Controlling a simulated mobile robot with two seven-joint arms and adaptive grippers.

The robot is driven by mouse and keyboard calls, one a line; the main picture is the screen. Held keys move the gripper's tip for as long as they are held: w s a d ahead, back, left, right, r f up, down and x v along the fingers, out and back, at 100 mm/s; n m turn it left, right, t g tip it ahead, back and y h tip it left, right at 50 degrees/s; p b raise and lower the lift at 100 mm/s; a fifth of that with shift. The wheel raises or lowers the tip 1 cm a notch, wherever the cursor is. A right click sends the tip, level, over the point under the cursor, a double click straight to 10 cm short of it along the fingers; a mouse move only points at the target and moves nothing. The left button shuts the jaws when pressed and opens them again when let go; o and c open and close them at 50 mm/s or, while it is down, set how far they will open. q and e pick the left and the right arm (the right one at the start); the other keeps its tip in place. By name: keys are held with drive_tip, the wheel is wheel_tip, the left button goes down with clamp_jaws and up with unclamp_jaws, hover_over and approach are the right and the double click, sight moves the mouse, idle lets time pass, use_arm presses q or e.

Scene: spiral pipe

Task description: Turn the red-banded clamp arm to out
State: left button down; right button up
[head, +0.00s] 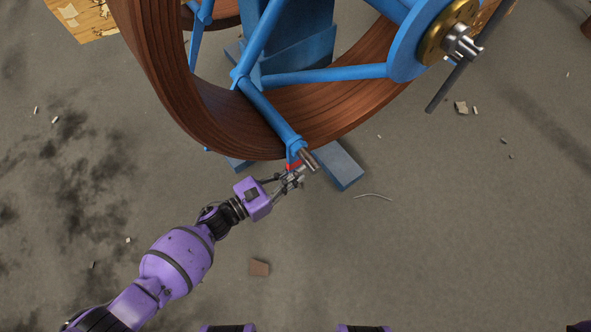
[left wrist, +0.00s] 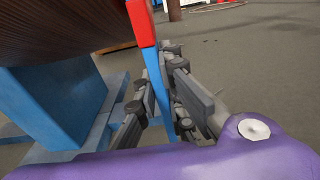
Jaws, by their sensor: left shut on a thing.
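The red-banded clamp arm (head: 293,166) is at the lower end of a blue spoke, by the outer rim of the brown spiral coil (head: 190,110). In the left wrist view its red band (left wrist: 138,22) is at the top, and its blue bar (left wrist: 157,80) runs down between the fingers. My left gripper (head: 293,180) reaches in from the lower left and is shut on the clamp arm. Its fingers also show in the left wrist view (left wrist: 165,95), on both sides of the bar. The fingers partly hide the clamp arm in the head view. My right gripper is not in view.
The blue spokes (head: 325,74) and hub disc (head: 420,45) stand above, with a dark rod (head: 453,85) at the right. A blue foot (head: 340,168) lies just right of the gripper. Grey floor with small debris is open below and right.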

use_arm(q)
drive_tip(key=s+a+r+g+y+p, duration=0.3)
drive_tip(key=a+p, duration=0.5)
drive_tip(key=p, duration=1)
drive_tip(key=shift+s+r+g+y, duration=0.3)
drive_tip(key=shift+s+g+y, duration=0.5)
drive_tip(key=shift+s+y, duration=0.65)
drive_tip(key=c, duration=1.8)
unclamp_jaws()
drive_tip(key=shift+w+a+r, duration=0.1)
drive_tip(key=shift+c, duration=0.2)
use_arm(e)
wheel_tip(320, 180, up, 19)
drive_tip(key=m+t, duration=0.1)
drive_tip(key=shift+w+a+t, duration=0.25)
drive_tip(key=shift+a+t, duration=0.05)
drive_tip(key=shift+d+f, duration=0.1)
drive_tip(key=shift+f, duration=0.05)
use_arm(q)
drive_tip(key=v, duration=1.1)
drive_tip(key=shift+s+r, duration=0.25)
drive_tip(key=shift+r, duration=0.15)
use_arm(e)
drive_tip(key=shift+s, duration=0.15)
